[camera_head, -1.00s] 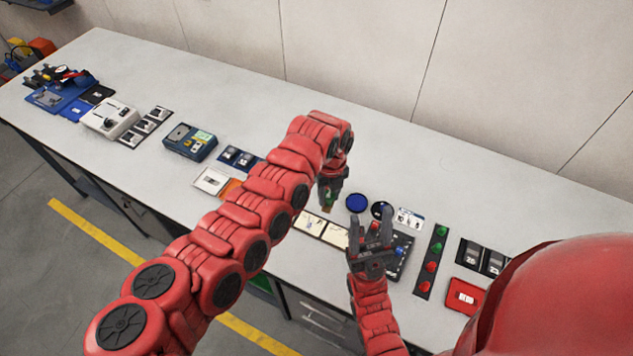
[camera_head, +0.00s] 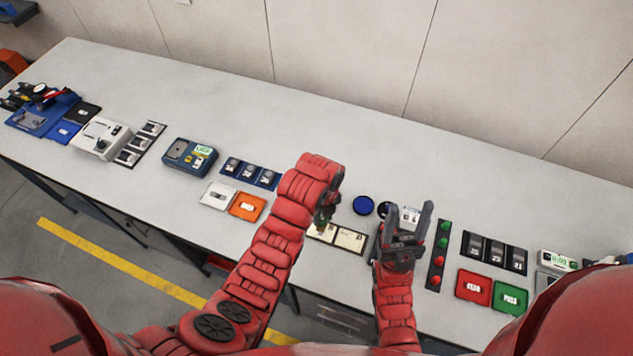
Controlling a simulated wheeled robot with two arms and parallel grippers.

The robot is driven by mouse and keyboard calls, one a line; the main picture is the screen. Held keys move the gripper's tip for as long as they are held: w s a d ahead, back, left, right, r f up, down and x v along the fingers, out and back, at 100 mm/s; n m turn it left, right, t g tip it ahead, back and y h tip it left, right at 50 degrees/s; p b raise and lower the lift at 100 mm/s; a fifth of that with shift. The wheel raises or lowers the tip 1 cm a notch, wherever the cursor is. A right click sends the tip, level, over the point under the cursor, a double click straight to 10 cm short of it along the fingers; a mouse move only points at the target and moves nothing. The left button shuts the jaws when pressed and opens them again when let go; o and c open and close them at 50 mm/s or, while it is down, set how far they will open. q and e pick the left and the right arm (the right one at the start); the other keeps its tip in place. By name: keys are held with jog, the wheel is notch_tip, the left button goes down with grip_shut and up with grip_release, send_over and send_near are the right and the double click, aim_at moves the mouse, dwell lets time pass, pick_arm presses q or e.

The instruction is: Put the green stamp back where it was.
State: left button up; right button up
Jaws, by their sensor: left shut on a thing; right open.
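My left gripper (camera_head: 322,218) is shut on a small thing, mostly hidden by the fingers. A bit of green shows at the fingertips, consistent with the green stamp (camera_head: 321,228). It is above or at the cream cards (camera_head: 349,239); the height gap is hard to tell. A dark strip (camera_head: 431,288) to the right holds a column of green knobs (camera_head: 446,226) at the far end and red knobs (camera_head: 438,261) at the near end. My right gripper (camera_head: 407,228) is open and empty, fingers pointing up in the picture, just left of the strip, hiding part of the table.
A blue round pad (camera_head: 364,205) and a dark round pad (camera_head: 384,208) lie behind the cards. Red (camera_head: 474,288) and green (camera_head: 509,298) trays lie at right. White (camera_head: 217,196) and orange (camera_head: 247,207) trays lie at left. The back of the table is clear.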

pick_arm(q)
jog(key=w, duration=0.2)
jog(key=w+a, duration=0.1)
jog(key=w, duration=0.2)
jog(key=w+f+b, duration=0.1)
jog(key=w, duration=0.2)
jog(key=shift+a, duration=0.2)
jog(key=w+b, duration=0.4)
jog(key=b, duration=0.1)
jog(key=w+a+f+b, duration=0.1)
jog(key=w+b, duration=0.1)
jog(key=b, duration=0.1)
jog(key=shift+w+a, duration=0.1)
jog(key=shift+w, duration=0.2)
jog(key=shift+w+r+b, duration=0.2)
jog(key=shift+w+b, duration=0.05)
jog(key=shift+b, duration=0.1)
jog(key=shift+a+f+b, duration=0.1)
jog(key=shift+f+b, duration=1.4)
jog(key=shift+f, duration=0.3)
jog(key=o, duration=1)
jog(key=shift+o, duration=0.2)
jog(key=shift+r, duration=0.1)
